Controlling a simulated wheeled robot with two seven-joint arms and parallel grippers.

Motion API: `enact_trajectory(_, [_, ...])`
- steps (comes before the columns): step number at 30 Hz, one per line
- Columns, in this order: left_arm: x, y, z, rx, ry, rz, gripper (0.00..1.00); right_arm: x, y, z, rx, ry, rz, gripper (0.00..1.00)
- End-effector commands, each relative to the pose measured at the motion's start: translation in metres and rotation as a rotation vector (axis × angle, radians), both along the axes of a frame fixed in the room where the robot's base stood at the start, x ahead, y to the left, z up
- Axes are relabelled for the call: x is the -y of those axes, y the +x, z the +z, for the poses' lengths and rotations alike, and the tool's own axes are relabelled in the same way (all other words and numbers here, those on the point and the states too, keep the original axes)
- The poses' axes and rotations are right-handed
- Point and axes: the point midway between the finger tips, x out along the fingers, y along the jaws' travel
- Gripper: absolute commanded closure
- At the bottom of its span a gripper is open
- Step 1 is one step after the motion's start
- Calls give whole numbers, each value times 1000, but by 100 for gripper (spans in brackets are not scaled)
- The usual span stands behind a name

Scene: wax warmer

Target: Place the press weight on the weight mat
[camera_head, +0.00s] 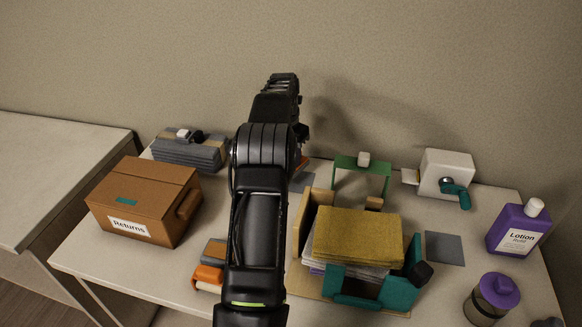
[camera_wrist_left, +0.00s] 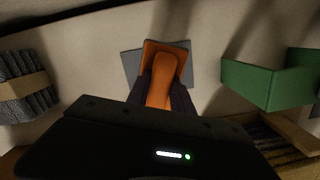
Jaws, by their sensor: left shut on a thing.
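The press weight (camera_wrist_left: 165,80) is orange, with a flat base and a raised handle. My left gripper (camera_wrist_left: 166,92) is shut on the handle in the left wrist view. The grey weight mat (camera_wrist_left: 131,66) shows behind the weight's base, mostly along its left side. I cannot tell whether the base touches the mat or hangs just above it. In the head view my left arm hides the gripper and most of the weight; a bit of reddish orange (camera_head: 304,163) shows beside the arm, with part of the mat (camera_head: 302,182) below it. My right gripper is not in view.
The green frame (camera_wrist_left: 265,85) stands right of the mat, and a grey banded bundle (camera_wrist_left: 22,88) lies left. The head view shows a Returns box (camera_head: 140,190), a cloth stack (camera_head: 355,235) in a wooden holder, a second grey mat (camera_head: 444,248), a white cranked device (camera_head: 446,165) and lotion (camera_head: 517,225).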

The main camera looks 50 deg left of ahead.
Motion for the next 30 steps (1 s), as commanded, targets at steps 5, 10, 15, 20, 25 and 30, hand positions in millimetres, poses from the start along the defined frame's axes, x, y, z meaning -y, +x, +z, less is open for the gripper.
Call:
enact_trajectory(5, [-1, 1, -2, 5, 4, -1, 100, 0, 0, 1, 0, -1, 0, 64])
enact_trajectory(10, [-1, 1, -2, 5, 4, -1, 100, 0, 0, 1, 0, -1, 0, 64])
enact_trajectory(15, [0, 1, -13, 3, 2, -1, 100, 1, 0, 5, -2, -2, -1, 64])
enact_trajectory(20, [-1, 1, -33, 3, 2, 0, 100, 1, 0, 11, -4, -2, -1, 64])
enact_trajectory(25, [-1, 1, -40, 4, 3, -1, 100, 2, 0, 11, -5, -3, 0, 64])
enact_trajectory(30, [-1, 1, -40, 4, 3, -1, 100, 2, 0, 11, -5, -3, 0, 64])
